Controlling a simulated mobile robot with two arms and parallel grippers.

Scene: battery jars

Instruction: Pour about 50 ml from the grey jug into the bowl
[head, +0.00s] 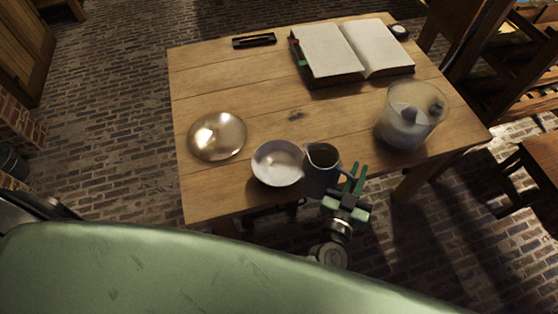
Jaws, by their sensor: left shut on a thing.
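The grey jug (319,179) stands upright near the front edge of the wooden table, its dark opening facing up. The white bowl (278,176) sits just left of the jug, very close to it; I cannot tell whether they touch. The inside of the bowl looks pale, and I cannot make out any liquid in it. My left gripper (354,181) is at the jug's right side, shut on its handle. The level inside the jug is too dark to see. My right gripper is not in view.
On the table (235,82), a shiny brass dome or dish (217,136) lies left of the bowl. A glass jar (405,130) stands to the right. An open book (335,52), a dark narrow case (254,41) and a small round object (399,31) lie at the back. The table's middle is clear.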

